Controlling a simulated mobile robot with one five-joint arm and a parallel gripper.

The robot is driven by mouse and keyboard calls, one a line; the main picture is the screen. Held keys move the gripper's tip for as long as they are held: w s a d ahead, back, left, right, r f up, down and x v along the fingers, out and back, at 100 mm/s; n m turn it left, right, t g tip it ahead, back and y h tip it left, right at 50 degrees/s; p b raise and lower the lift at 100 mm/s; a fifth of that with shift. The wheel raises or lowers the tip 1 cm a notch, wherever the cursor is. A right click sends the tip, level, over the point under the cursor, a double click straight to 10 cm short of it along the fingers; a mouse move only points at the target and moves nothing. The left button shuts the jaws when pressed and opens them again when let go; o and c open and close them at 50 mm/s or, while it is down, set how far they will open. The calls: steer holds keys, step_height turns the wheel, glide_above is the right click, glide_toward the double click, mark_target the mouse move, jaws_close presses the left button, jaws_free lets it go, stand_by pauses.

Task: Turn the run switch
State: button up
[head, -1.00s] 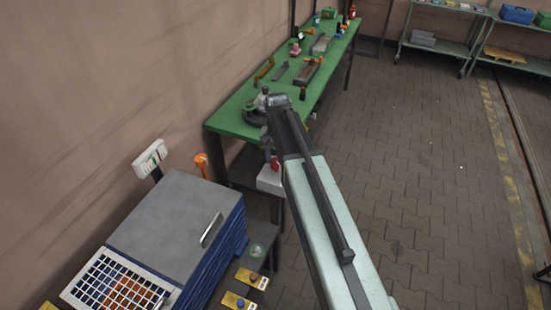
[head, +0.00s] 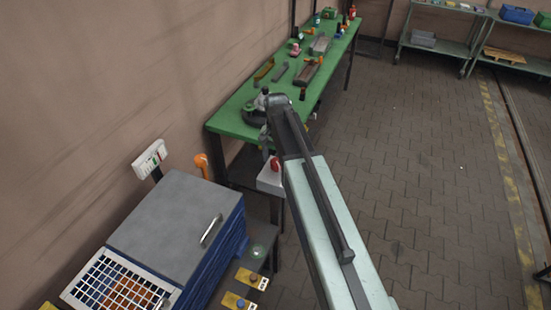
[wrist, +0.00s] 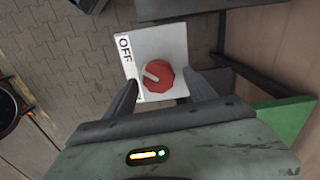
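The run switch is a red rotary knob (wrist: 158,75) with a white pointer line, on a white plate (wrist: 162,45) lettered OFF at its left edge. The pointer line is towards the OFF side. In the head view the red knob (head: 275,164) shows on its white box (head: 268,181), just left of my arm. My gripper (wrist: 160,82) is open, with one finger on each side of the knob; a gap shows and neither finger visibly grips it. In the head view my arm partly covers the box.
A green workbench (head: 232,122) with tools and parts stands behind the switch. A grey-lidded blue cabinet (head: 178,217) with a white grid is at lower left. Yellow button plates (head: 247,280) sit beside it. The paved floor at right (head: 410,170) is clear.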

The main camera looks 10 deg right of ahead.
mark_target(276, 161)
step_height(276, 161, up, 8)
steer(key=p, duration=0.8)
steer(key=shift+f, duration=0.1)
